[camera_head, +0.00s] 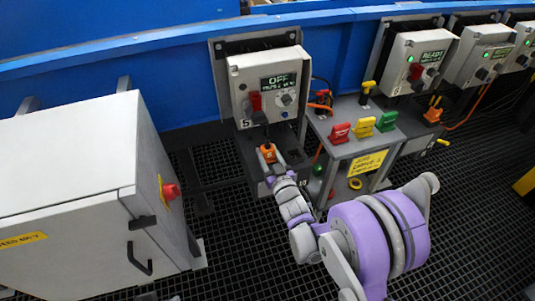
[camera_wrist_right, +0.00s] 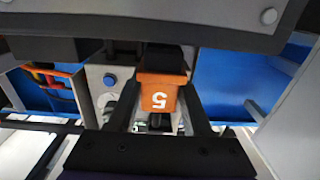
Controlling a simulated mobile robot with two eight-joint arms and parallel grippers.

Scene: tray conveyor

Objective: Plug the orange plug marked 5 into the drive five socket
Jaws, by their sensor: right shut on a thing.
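The orange plug marked 5 (camera_wrist_right: 160,92) is between the fingers of my right gripper (camera_wrist_right: 158,120), which is shut on it. In the head view the orange plug (camera_head: 268,154) is just below the grey drive box marked 5 (camera_head: 243,107), whose display reads OFF. My right gripper (camera_head: 272,168) reaches up to it from below. In the right wrist view the plug's upper end meets a dark part under the box. I cannot tell whether it is seated in the socket, as the socket itself is hidden. My left gripper is not in view.
A grey stand (camera_head: 350,140) right of the drive holds red, yellow and green plug-like pieces. More drive boxes (camera_head: 417,65) line the blue beam to the right. A large grey cabinet (camera_head: 70,190) with a red button stands at left. The floor is dark grating.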

